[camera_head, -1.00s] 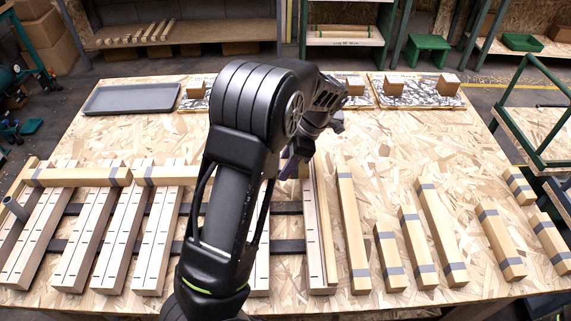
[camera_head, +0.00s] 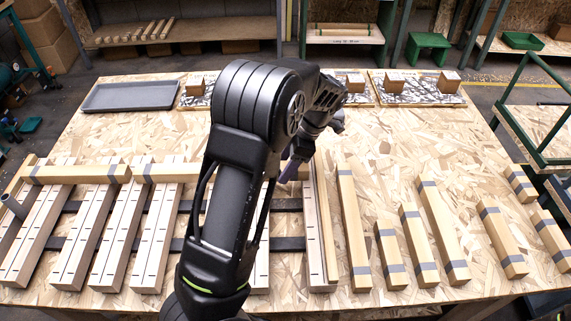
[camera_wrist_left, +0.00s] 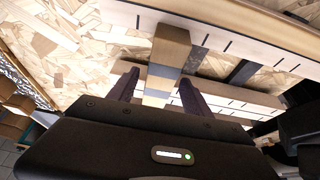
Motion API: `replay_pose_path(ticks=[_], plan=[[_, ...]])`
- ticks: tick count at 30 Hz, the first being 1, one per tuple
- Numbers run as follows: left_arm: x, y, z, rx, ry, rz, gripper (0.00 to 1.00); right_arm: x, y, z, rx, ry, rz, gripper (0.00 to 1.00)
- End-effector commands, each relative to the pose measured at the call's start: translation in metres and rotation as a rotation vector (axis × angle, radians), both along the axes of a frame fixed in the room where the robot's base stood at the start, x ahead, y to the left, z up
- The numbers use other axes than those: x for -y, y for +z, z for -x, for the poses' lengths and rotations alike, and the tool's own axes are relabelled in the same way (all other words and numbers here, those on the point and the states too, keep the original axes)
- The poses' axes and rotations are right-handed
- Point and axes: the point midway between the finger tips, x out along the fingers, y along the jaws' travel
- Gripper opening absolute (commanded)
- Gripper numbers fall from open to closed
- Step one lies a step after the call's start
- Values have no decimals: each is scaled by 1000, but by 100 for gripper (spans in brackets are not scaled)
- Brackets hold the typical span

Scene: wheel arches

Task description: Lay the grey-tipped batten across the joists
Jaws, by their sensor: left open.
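Marked wooden joists (camera_head: 92,235) lie side by side on the left of the board table. Two grey-tipped battens, one on the left (camera_head: 80,174) and one beside it (camera_head: 165,173), lie across the joists' far part. My left gripper (camera_head: 289,172) is low over the right-hand joists, and its arm hides much of that area. In the left wrist view the left gripper (camera_wrist_left: 160,92) is open, with a grey-banded batten (camera_wrist_left: 171,48) between its fingers. This batten spans the gap between two marked joists (camera_wrist_left: 235,97). Its far end is hard to tell. My right gripper is out of view.
Several loose grey-banded battens of different lengths, such as a long one (camera_head: 352,225) and a short one (camera_head: 500,240), lie to the right. A grey tray (camera_head: 130,96) and boards with wooden blocks (camera_head: 395,83) stand at the back. The table middle right is clear.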

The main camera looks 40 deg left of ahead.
Motion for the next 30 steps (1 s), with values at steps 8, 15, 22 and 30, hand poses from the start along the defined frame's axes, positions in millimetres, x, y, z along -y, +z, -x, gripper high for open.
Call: replay_pose_path(ticks=[8,15,22,30], plan=[[4,21,-4,4,-2,-1,58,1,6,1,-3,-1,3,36],[19,69,-16,7,-3,0,58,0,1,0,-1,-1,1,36],[32,116,-25,-1,-1,-2,58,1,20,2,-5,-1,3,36],[36,124,-28,-1,0,-1,58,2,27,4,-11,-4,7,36]])
